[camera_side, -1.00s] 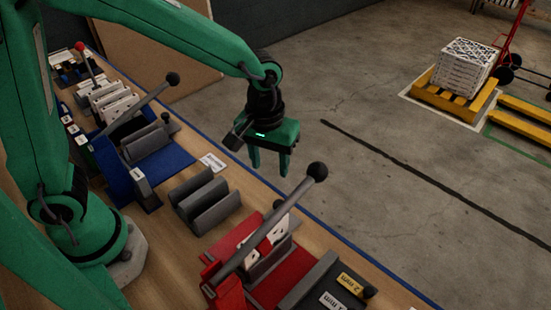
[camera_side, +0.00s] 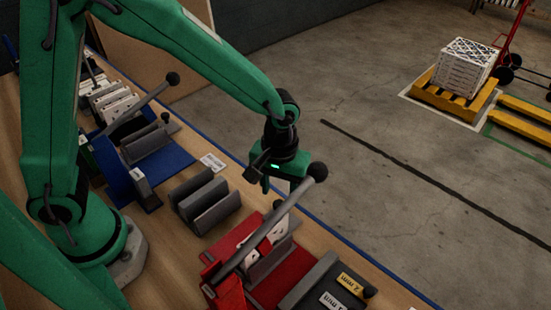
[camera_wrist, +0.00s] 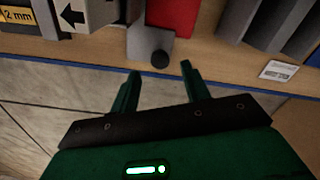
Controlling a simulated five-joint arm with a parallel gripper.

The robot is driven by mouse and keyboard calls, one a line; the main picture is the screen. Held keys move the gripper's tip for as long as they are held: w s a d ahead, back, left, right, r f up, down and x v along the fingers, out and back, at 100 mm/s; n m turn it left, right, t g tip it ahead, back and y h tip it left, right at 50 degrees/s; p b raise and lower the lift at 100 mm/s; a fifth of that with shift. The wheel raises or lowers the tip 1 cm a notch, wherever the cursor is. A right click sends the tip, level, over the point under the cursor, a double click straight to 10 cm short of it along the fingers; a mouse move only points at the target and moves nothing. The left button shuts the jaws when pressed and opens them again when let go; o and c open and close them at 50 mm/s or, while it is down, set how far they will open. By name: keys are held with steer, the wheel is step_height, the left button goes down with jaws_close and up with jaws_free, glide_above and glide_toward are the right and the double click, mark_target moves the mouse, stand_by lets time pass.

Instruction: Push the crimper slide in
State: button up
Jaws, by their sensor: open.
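The red crimper (camera_side: 234,245) stands at the front of the bench, with a long grey lever (camera_side: 262,229) raised and ending in a black ball. A grey block (camera_wrist: 148,42), which looks like its slide, juts toward the bench edge and carries a dark round knob (camera_wrist: 158,58). The knob also shows in the side view (camera_side: 278,204), beside the lever. My gripper (camera_wrist: 161,70) is open and empty. In the wrist view the knob appears just beyond the fingertips, between them.
A blue crimper (camera_side: 178,158) with its own raised lever stands farther back. A grey slotted holder (camera_side: 203,198) sits between the two crimpers. Grey blocks with 2 mm (camera_side: 350,287) and another label lie at lower right. Beyond the blue bench edge is open floor.

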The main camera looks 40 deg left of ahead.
mark_target(279, 203)
steer(key=shift+f, duration=2)
jaws_close()
